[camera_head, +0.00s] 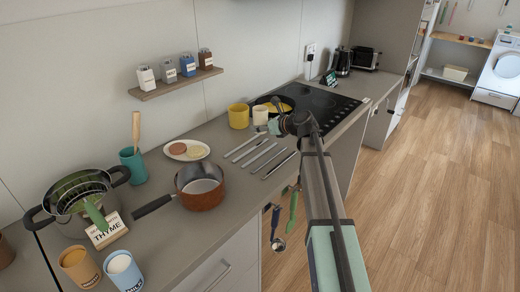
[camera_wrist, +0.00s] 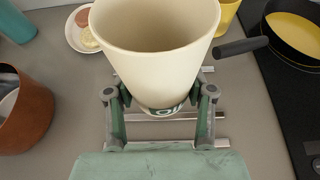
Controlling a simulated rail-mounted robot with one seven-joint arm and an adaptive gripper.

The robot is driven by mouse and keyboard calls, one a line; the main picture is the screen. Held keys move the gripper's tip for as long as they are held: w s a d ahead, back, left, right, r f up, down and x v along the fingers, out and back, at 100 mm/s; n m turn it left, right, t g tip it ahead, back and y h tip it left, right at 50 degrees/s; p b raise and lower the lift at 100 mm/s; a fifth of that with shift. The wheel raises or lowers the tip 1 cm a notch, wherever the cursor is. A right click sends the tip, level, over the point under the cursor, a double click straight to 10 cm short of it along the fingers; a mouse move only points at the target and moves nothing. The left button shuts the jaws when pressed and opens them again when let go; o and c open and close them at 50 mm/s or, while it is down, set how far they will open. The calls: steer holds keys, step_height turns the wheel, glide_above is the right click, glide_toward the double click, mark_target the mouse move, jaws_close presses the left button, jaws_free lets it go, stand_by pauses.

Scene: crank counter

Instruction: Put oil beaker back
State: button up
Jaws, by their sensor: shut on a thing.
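The oil beaker (camera_wrist: 150,40) is cream, open at the top, with "OIL" lettering low on its side, partly hidden. In the wrist view it fills the upper middle, between the fingers of my gripper (camera_wrist: 163,92), which is shut on it. In the head view the cream beaker (camera_head: 260,115) is beside my gripper (camera_head: 274,124), just right of a yellow beaker (camera_head: 238,116). It looks roughly upright. I cannot tell whether its base touches the counter.
A hob (camera_head: 315,101) with a yellow-lined pan (camera_head: 278,104) lies beyond. Several flat utensils (camera_head: 262,155) lie on the counter nearby. A plate with food (camera_head: 187,150), a copper saucepan (camera_head: 200,190) and a teal cup (camera_head: 133,167) stand to the left. A shelf with jars (camera_head: 176,83) hangs above.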

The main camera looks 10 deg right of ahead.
mark_target(261, 155)
step_height(261, 155, down, 11)
steer(key=shift+f+p, duration=0.2)
steer(key=shift+p, duration=0.55)
steer(key=shift+f, duration=0.1)
steer(key=o, duration=1.3)
steer(key=shift+s+d, duration=0.1)
steer(key=shift+s, duration=0.05)
steer(key=b+v, duration=0.2)
steer(key=v, duration=0.9)
steer(key=shift+s+d+r, duration=0.2)
steer(key=shift+s+r, duration=0.05)
steer(key=shift+s, duration=0.05)
